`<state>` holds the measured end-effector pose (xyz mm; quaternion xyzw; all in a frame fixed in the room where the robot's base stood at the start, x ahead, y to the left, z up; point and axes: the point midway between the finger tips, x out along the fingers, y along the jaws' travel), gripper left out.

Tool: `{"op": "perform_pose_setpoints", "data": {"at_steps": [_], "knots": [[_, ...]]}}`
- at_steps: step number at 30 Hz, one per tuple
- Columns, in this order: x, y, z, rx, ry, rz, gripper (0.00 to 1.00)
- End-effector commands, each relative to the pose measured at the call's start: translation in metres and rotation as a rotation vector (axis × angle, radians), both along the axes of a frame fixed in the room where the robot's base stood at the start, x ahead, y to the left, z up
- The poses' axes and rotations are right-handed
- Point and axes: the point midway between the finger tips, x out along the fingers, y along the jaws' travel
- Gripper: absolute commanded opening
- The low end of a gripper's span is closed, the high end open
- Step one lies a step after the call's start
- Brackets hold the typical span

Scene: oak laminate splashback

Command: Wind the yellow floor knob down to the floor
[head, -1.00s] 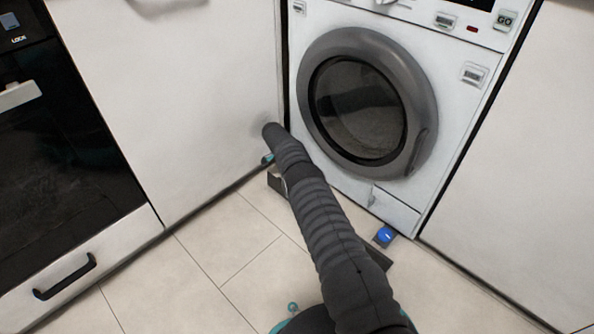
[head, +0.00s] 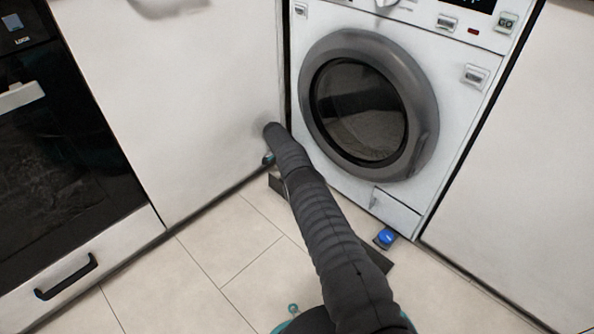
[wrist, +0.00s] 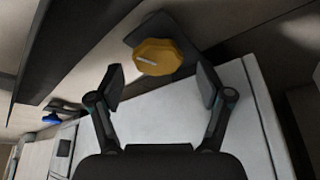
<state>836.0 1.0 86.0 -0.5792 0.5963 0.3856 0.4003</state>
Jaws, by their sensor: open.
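The yellow floor knob (wrist: 159,57) shows in the wrist view at the top centre, a scalloped disc with a pale line mark on its face. My gripper (wrist: 160,86) is open, its two fingers spread to the left and right, with the knob between and just beyond the fingertips. No contact with the knob is visible. In the head view the yellow knob and the fingers are hidden behind my arm near the washing machine's lower left corner. The white washing machine (head: 392,205) stands between cabinet panels.
A blue knob (head: 385,237) sits at the machine's lower right foot; a blue knob (wrist: 52,118) also shows in the wrist view. A white cabinet panel (head: 170,90) stands close left of my arm. Open tiled floor (head: 190,290) lies in front.

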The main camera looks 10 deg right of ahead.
Motion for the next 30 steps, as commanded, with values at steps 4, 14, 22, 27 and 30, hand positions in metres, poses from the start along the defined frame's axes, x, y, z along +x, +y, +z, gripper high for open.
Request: {"op": "perform_pose_setpoints", "data": {"at_steps": [4, 14, 22, 27, 30], "knots": [[0.0, 0.0, 0.0, 0.0, 0.001, 0.0, 0.78], [0.0, 0.0, 0.028, 0.0, 0.001, 0.001, 0.78], [0.001, 0.0, 0.076, 0.0, -0.001, -0.001, 0.78], [0.001, 0.0, 0.094, 0.0, 0.0, -0.001, 0.78], [0.001, 0.0, 0.098, 0.0, 0.001, 0.0, 0.78]]}}
